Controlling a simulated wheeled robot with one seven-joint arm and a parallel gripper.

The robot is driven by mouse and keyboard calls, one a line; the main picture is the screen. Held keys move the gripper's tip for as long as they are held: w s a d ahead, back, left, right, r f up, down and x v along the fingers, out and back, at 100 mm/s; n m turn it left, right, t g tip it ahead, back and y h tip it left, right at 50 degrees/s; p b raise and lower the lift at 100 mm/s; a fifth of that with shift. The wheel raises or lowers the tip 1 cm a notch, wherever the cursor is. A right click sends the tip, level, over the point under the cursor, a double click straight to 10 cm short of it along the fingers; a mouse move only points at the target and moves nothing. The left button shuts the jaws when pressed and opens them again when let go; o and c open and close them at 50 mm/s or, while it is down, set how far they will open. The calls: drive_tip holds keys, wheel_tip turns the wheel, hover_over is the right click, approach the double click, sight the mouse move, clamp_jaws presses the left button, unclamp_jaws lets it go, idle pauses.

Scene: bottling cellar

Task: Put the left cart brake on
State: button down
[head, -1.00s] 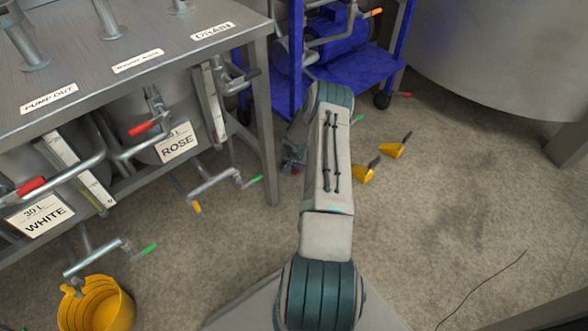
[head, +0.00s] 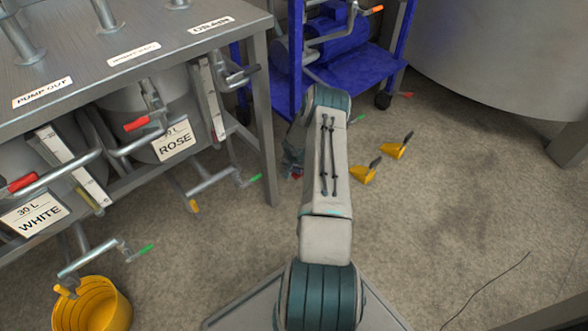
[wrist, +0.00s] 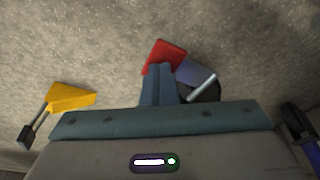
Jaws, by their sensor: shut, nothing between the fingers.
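The blue cart (head: 365,66) stands at the top middle of the head view, partly hidden by my arm. In the wrist view a flat red pedal (wrist: 166,52) sticks out beside a dark caster wheel (wrist: 205,90) with a grey bracket. My gripper (wrist: 161,70) is shut and empty, its fingertips at the lower edge of the red pedal; I cannot tell whether they touch. In the head view my gripper (head: 293,162) is mostly hidden behind my forearm. Another red pedal (head: 406,94) shows by the cart's right caster (head: 383,101).
Two yellow wedges (head: 364,173) (head: 397,148) with dark handles lie on the floor right of my arm. A steel bench (head: 130,60) with tanks and valve pipes stands left. A yellow bucket (head: 92,306) is at the lower left. A large vat (head: 490,50) stands right. Floor at right is mostly clear.

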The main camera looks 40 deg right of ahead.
drive_tip(key=shift+f, duration=0.4)
drive_tip(key=shift+r, duration=0.1)
drive_tip(key=shift+w+d+p+v, duration=0.2)
drive_tip(key=shift+p+v, duration=0.35)
drive_tip(key=shift+v, duration=0.45)
drive_tip(key=shift+w+d+p+v, duration=0.15)
drive_tip(key=shift+p+v, duration=0.35)
drive_tip(key=shift+v, duration=0.5)
drive_tip(key=shift+w+d+p+v, duration=0.1)
drive_tip(key=shift+d+p+v, duration=0.1)
drive_tip(key=shift+p+v, duration=0.55)
drive_tip(key=shift+r, duration=0.35)
drive_tip(key=shift+s+a, duration=0.1)
